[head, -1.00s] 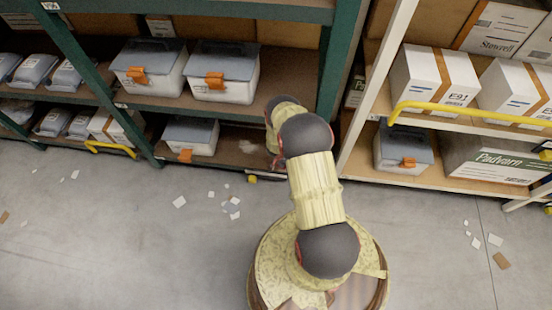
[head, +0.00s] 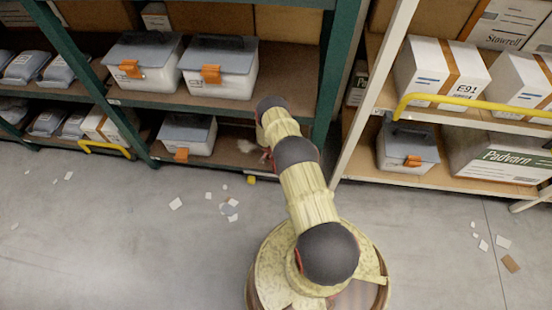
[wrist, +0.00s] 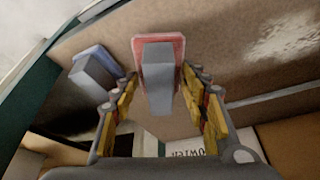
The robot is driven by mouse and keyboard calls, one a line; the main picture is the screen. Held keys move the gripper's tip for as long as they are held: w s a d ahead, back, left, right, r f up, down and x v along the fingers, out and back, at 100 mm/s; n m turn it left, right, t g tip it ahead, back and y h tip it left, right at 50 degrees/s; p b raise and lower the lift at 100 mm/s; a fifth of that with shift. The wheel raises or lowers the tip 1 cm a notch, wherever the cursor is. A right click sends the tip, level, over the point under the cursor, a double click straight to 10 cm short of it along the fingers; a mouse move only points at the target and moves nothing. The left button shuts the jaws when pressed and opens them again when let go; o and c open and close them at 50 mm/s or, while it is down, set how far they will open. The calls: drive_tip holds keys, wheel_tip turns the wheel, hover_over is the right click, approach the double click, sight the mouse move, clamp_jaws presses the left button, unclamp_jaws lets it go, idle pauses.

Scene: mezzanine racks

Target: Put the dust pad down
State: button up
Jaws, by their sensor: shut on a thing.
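The dust pad (wrist: 178,46), a pinkish-red plate with a grey block handle (wrist: 157,85), is between the fingers of my gripper (wrist: 160,88) in the wrist view. My gripper is shut on its handle. The pad is over or against a brown shelf board; I cannot tell whether it touches. In the head view my arm hides most of the gripper and pad.
A blue-grey pad-like thing with a grey block (wrist: 93,76) is left of the pad, near a green post (wrist: 28,90). In the head view a lidded bin (head: 188,133) stands on the lower shelf, left of the arm. A green upright (head: 335,75) is at the right.

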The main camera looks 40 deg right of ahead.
drive_tip(key=shift+f+b, duration=0.5)
drive_tip(key=shift+f, duration=1.05)
drive_tip(key=shift+f, duration=0.1)
drive_tip(key=o, duration=1)
drive_tip(key=shift+c, duration=0.2)
drive_tip(key=shift+o, duration=0.2)
drive_tip(key=p+v, duration=0.6)
drive_tip(key=v, duration=0.6)
